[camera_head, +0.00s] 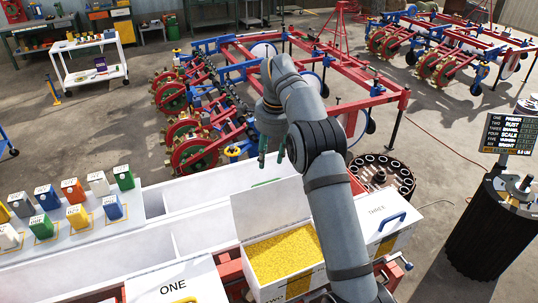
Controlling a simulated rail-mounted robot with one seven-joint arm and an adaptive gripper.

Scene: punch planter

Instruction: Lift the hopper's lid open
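The middle hopper (268,292) is a white box holding yellow grain (285,254). Its lid (262,212) stands raised at the back of the box, so the grain is exposed. The lid's right part is hidden behind my arm. My gripper (272,158) is above and behind the raised lid in the picture. Its two dark fingers point down with a gap between them, and nothing shows between them. It looks apart from the lid. The hopper's right edge is partly covered by my arm.
A shut hopper marked ONE (172,286) is on the left. A shut hopper marked THREE (378,206), with a blue handle (393,221), is on the right. Colored boxes (72,190) stand far left. A red and blue planter frame (215,85) lies beyond my gripper.

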